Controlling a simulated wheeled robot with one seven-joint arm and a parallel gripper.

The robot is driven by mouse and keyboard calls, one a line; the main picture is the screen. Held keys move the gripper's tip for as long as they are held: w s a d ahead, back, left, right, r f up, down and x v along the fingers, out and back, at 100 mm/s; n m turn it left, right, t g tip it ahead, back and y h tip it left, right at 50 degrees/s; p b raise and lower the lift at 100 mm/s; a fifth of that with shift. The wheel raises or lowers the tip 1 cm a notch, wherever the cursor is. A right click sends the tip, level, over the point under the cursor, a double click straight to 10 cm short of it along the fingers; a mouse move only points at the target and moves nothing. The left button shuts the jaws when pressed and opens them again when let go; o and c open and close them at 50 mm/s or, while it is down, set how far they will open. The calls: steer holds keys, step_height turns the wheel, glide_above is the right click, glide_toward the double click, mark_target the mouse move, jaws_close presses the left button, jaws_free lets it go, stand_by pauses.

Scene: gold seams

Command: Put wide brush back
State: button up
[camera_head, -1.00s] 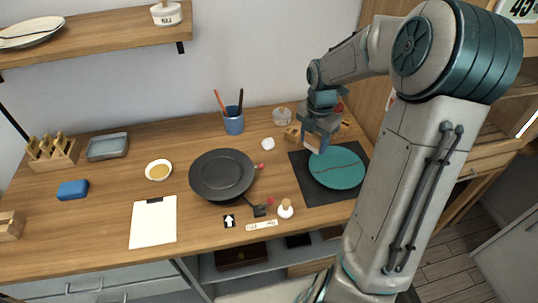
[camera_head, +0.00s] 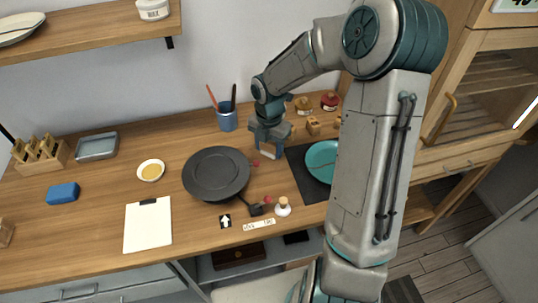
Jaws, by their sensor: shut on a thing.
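My gripper (camera_head: 269,150) is shut on a small pale block-like thing (camera_head: 268,153), which looks like the wide brush; my gripper hides most of it. It hangs above the table between the dark pan and the dark mat. A blue cup (camera_head: 227,121) behind and to the left of my gripper holds a red-handled and a black-handled tool. A teal plate (camera_head: 319,158) with a thin seam lies on the dark mat (camera_head: 309,191), right of my gripper and partly hidden by my arm.
A dark pan (camera_head: 216,174) lies left of my gripper. A small white bottle (camera_head: 283,207) stands in front. Wooden blocks (camera_head: 313,125) and lidded jars (camera_head: 303,105) stand at the back right. A clipboard (camera_head: 148,225) and a bowl (camera_head: 151,170) lie further left.

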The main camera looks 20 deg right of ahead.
mark_target(269, 156)
steer(key=shift+f, duration=2)
steer(key=shift+f, duration=0.15)
steer(key=o, duration=0.9)
step_height(269, 156, up, 12)
steer(key=shift+r+p, duration=0.15)
steer(key=shift+p, duration=0.2)
steer(key=shift+s+r+m+t, duration=0.55)
steer(key=shift+s+r+m, duration=0.85)
steer(key=shift+s+m, duration=2.65)
steer(key=shift+s+r+m+t, duration=0.5)
steer(key=shift+s+r+m, duration=0.95)
steer(key=shift+s+m, duration=2.6)
steer(key=shift+s+r+m+t, duration=0.55)
steer(key=shift+s+r+m, duration=1.45)
steer(key=shift+m, duration=3.4)
